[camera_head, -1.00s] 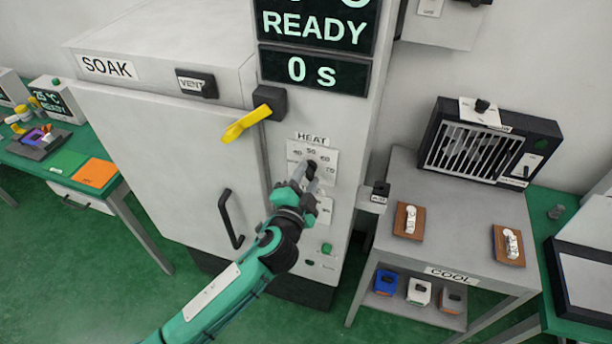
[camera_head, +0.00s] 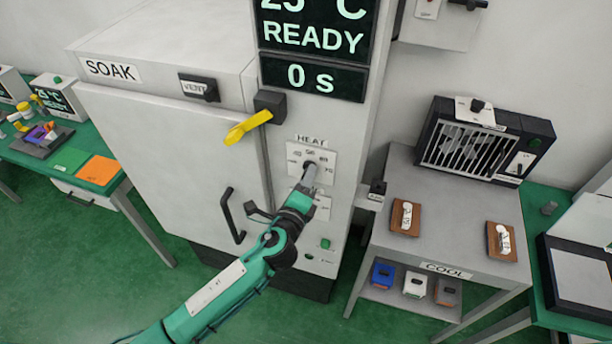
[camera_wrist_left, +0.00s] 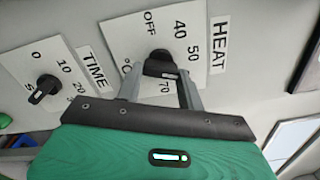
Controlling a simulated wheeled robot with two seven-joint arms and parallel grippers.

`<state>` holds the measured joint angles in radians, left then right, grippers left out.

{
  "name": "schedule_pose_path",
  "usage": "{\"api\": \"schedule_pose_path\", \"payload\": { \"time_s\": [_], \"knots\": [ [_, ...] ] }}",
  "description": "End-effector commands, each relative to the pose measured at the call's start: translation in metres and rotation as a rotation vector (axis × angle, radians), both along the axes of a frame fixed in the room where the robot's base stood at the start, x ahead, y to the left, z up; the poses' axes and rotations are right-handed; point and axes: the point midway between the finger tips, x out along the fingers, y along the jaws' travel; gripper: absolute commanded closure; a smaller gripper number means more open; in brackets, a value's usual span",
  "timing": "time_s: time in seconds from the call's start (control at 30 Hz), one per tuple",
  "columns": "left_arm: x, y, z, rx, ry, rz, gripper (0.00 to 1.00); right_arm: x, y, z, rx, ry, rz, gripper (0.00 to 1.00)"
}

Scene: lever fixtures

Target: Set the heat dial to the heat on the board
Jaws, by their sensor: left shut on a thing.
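My left gripper (camera_wrist_left: 160,88) is shut on the dial, one finger on each side. In the head view the left gripper (camera_head: 308,178) covers most of the knob. I cannot tell which mark the dial points at. The oven's display (camera_head: 313,40) reads READY and 0 s. My right gripper is not in view.
The time dial (camera_wrist_left: 43,89) sits beside the heat plate, with its pointer tilted. A yellow lever (camera_head: 247,127) sticks out above and left of the heat plate. The black door handle (camera_head: 231,216) is left of my arm. The cooling table (camera_head: 455,210) stands to the right.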

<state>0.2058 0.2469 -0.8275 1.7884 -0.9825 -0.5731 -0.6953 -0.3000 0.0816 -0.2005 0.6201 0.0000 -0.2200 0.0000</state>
Motion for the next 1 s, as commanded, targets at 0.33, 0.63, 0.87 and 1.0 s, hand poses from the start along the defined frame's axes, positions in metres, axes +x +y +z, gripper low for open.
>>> {"api": "schedule_pose_path", "payload": {
  "time_s": [0.33, 0.63, 0.87, 1.0],
  "knots": [
    [0.000, 0.001, -0.001, 0.250, -0.078, -0.001, 0.85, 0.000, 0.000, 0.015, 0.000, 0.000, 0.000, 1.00],
    [0.000, 0.001, -0.003, 0.361, -0.114, -0.002, 0.85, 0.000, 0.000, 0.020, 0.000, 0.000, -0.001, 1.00],
    [-0.001, 0.001, -0.004, 0.385, -0.121, -0.001, 0.85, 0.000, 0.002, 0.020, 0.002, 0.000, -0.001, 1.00],
    [-0.001, 0.001, -0.004, 0.387, -0.121, -0.002, 0.85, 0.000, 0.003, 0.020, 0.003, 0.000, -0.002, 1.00]
  ]
}}
